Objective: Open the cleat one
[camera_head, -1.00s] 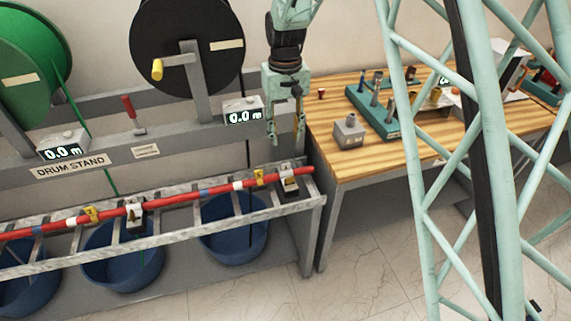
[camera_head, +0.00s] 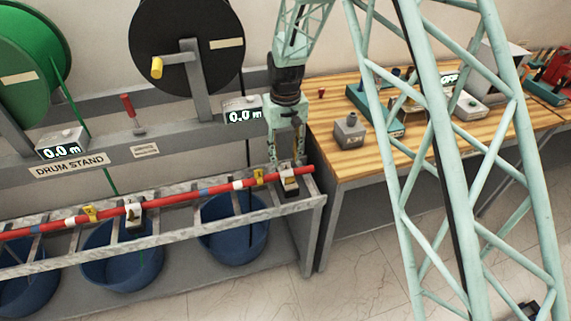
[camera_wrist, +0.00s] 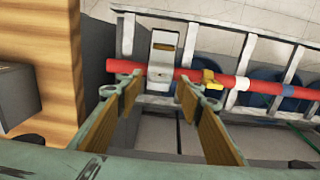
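A red cable (camera_head: 190,193) runs along a grey ladder-like tray (camera_head: 180,228). A cleat (camera_head: 290,186) with a pale top sits on the cable near the tray's right end; it also shows in the wrist view (camera_wrist: 163,55). A second similar cleat (camera_head: 133,216) sits further left; no label shows which is cleat one. My gripper (camera_head: 286,162) is just above and behind the right cleat. In the wrist view my gripper (camera_wrist: 165,85) is open and empty, its two fingers spread on either side of the cleat, which lies beyond the tips. I cannot tell whether they touch it.
Yellow clips (camera_head: 258,177) and white and blue bands mark the cable. Blue bins (camera_head: 235,230) stand below the tray. A wooden workbench (camera_head: 350,165) with a grey box (camera_head: 349,132) stands close to the right. The drum stand (camera_head: 70,168) with meters is behind the tray.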

